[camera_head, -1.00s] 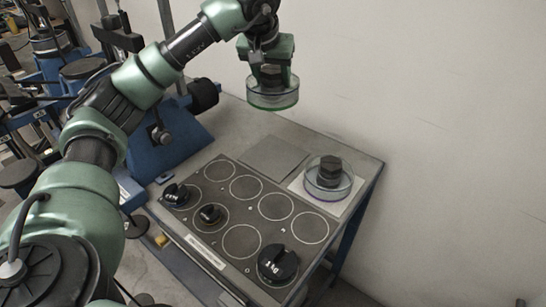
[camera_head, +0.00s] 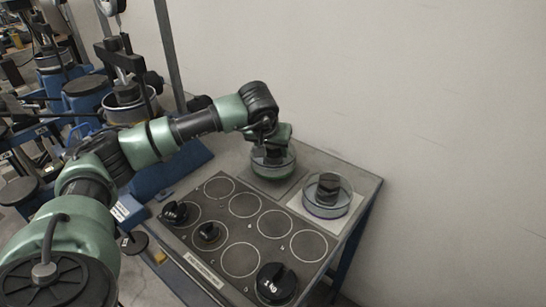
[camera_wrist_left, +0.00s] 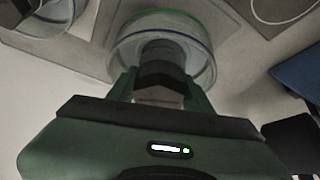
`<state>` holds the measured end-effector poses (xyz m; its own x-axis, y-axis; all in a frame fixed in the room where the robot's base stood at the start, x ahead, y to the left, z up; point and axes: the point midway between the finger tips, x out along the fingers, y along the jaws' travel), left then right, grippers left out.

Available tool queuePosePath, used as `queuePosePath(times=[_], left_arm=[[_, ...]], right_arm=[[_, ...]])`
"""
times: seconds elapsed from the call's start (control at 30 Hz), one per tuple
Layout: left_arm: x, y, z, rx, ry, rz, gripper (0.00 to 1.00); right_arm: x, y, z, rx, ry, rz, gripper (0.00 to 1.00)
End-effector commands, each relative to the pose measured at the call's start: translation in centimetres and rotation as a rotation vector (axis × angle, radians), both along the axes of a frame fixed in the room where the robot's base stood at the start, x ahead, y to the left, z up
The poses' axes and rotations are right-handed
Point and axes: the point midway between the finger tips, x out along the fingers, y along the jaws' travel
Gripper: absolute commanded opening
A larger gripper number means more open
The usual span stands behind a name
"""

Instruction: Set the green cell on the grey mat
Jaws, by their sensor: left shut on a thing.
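The green cell (camera_head: 272,172) is a clear round dish with a green lower rim, a bluish upper rim and a dark knob. My left gripper (camera_head: 270,151) is shut on its knob and holds it upright. The grey mat (camera_head: 291,187) lies directly below the cell, largely hidden by it. I cannot tell for sure whether the cell's base touches the mat. The wrist view also shows the cell (camera_wrist_left: 198,62), with its knob between the fingers. My right gripper is not in view.
A similar cell with a purple rim (camera_head: 328,197) stands on a white mat (camera_head: 301,212) just to the right. In front is a dark board (camera_head: 212,207) with ringed places and several black weights. The wall is close behind the table.

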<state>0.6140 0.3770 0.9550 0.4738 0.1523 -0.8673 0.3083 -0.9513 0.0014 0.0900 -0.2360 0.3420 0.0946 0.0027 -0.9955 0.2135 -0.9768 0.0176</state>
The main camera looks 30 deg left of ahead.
Motion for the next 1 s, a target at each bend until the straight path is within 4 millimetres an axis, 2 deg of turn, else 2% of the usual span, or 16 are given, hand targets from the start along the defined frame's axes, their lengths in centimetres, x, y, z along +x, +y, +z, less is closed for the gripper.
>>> queuePosePath(times=[0.2,0.6,0.63,0.67,0.7,1.0], left_arm=[[0.1,0.0,-2.6,0.000,-0.004,0.000,0.00],[0.1,0.0,-3.2,0.000,-0.006,0.000,0.00],[0.0,0.0,-3.4,0.000,0.000,-0.001,0.59],[0.0,0.0,-3.4,0.000,0.000,-0.001,0.67],[0.0,0.0,-3.4,0.000,0.001,-0.001,0.72],[0.0,0.0,-3.2,0.000,0.001,-0.001,0.72]], right_arm=[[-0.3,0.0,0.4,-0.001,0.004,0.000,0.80],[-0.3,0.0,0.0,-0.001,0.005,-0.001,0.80],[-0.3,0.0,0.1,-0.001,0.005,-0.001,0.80],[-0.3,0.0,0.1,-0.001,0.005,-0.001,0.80],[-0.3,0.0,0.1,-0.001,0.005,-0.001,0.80],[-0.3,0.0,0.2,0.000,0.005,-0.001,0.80]])
